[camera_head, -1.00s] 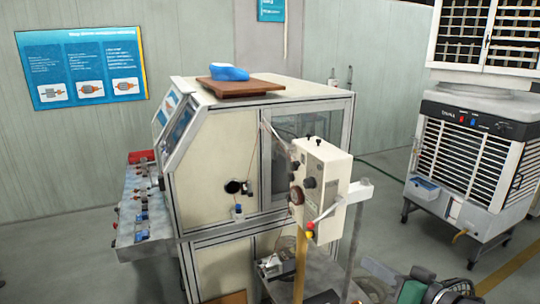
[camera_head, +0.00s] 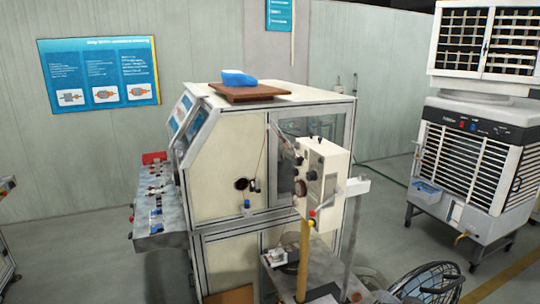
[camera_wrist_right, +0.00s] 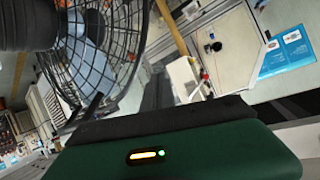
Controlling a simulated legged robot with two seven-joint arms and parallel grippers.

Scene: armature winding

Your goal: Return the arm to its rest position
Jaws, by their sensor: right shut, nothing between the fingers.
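My right gripper (camera_wrist_right: 165,118) shows at the bottom of the right wrist view as a dark green housing with a black edge and a small lit strip. It is shut and empty; separate fingertips are hard to make out. In the head view I cannot clearly make out either gripper or arm. A black wire-cage fan (camera_wrist_right: 95,45) is close beyond the right gripper in the wrist view, and shows at the lower right of the head view (camera_head: 432,284). My left gripper is not in view.
A cream machine cabinet (camera_head: 225,160) stands in the middle, with a control box (camera_head: 325,170) on a post at its right. A parts bench (camera_head: 160,215) is at its left. An air cooler (camera_head: 470,155) stands at the right. Open floor (camera_head: 405,230) lies between cabinet and cooler.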

